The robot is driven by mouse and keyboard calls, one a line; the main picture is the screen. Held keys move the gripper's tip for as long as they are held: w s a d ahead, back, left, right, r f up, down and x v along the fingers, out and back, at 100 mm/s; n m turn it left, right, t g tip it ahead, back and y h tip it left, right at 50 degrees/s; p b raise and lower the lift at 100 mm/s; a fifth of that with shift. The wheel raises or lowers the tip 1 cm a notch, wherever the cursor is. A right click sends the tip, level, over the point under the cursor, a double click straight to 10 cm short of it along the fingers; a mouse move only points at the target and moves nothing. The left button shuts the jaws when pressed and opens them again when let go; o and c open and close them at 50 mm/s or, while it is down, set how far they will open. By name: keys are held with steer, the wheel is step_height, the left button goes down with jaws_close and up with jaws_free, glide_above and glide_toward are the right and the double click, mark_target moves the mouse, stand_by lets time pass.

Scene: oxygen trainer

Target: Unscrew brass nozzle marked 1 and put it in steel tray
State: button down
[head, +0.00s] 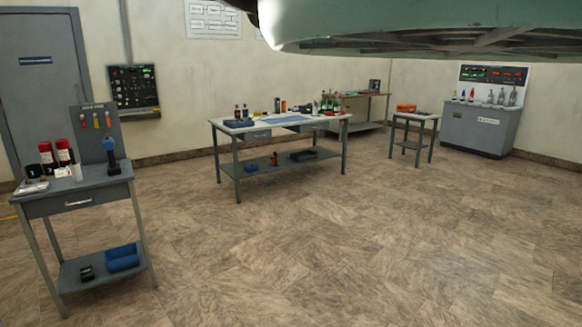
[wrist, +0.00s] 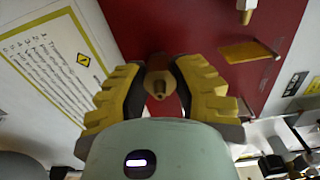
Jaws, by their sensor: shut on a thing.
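In the wrist view my gripper (wrist: 158,92) has its yellow ribbed fingers closed on both sides of a brass nozzle (wrist: 158,80). The nozzle's open end points toward the camera. It lies in front of a red panel (wrist: 205,32); I cannot tell whether it is still joined to the panel. No number on it is readable. A second brass nozzle (wrist: 245,9) shows at the top edge, on the panel. In the head view my gripper is out of sight. I cannot make out the steel tray for certain.
A yellow plate (wrist: 248,52) sits on the panel near the gripper, and a printed instruction sheet (wrist: 50,65) is at left. In the head view, a left bench (head: 75,190), a middle table (head: 225,126) and a grey cabinet (head: 478,130) stand around open tiled floor (head: 350,230).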

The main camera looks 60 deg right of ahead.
steer(key=shift+f+n+b, duration=0.35)
steer(key=shift+n+b, duration=0.6)
steer(key=shift+n, duration=0.05)
steer(key=shift+r+n+b, duration=0.25)
steer(key=shift+n+b, duration=0.05)
steer(key=shift+n, duration=0.3)
steer(key=shift+f+b, duration=0.1)
steer(key=shift+b, duration=0.2)
steer(key=shift+f+n+b, duration=0.1)
steer(key=shift+n+b, duration=0.3)
steer(key=shift+s+n+b, duration=0.1)
steer(key=shift+n+b, duration=0.8)
steer(key=shift+b, duration=0.05)
steer(key=shift+n, duration=0.4)
steer(key=shift+b, duration=0.4)
